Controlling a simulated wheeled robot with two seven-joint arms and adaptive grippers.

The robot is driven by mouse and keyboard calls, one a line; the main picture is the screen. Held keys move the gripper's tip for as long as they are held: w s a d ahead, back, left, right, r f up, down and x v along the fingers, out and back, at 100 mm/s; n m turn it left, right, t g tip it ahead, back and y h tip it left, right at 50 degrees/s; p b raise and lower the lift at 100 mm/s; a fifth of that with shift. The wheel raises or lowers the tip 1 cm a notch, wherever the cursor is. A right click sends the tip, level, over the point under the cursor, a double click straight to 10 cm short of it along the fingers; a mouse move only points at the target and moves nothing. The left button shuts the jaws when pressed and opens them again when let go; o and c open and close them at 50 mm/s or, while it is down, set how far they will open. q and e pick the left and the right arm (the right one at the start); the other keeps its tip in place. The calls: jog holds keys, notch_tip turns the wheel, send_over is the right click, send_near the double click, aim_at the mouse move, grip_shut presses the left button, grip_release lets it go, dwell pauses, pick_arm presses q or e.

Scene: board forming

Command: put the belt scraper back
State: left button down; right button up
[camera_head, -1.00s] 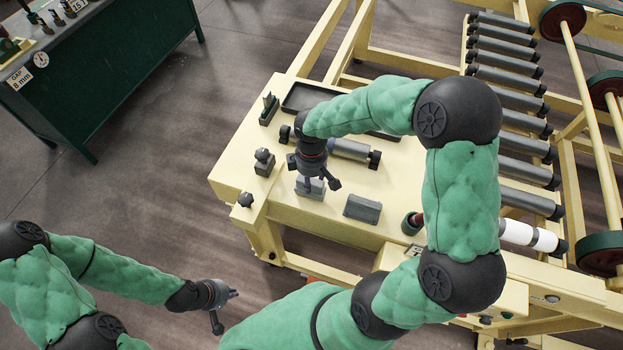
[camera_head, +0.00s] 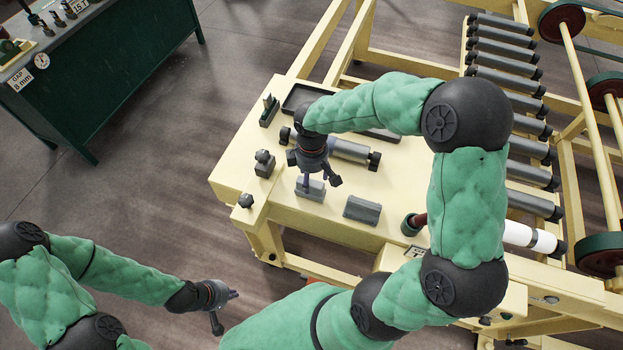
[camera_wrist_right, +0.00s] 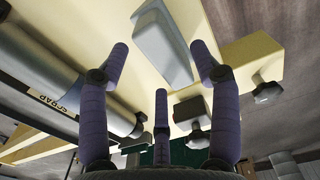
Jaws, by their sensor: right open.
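My right gripper (camera_head: 318,181) is over the cream machine table, fingers down, at a small grey block (camera_head: 311,190). In the right wrist view the open gripper (camera_wrist_right: 162,75) has its fingers spread, with a pale grey block (camera_wrist_right: 160,42) beyond them and nothing clearly held. I cannot tell for certain which part is the belt scraper. A second grey block (camera_head: 362,208) lies to the right of the first. My left gripper (camera_head: 234,295) hangs low at the left, away from the table; its finger gap is too small to read.
A dark shallow tray (camera_head: 292,100), partly behind my right arm, lies at the table's back. A grey roller (camera_head: 350,150), a clamp-like block (camera_head: 264,162), a black knob (camera_head: 245,200) and a green-and-black part (camera_head: 269,109) stand nearby. A green bench (camera_head: 120,75) is far left.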

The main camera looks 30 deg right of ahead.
pick_arm(q)
jog(key=shift+r+p, duration=0.6)
jog(key=shift+r, duration=0.1)
pick_arm(e)
notch_tip(320, 180, up, 10)
jog(key=shift+f, duration=0.15)
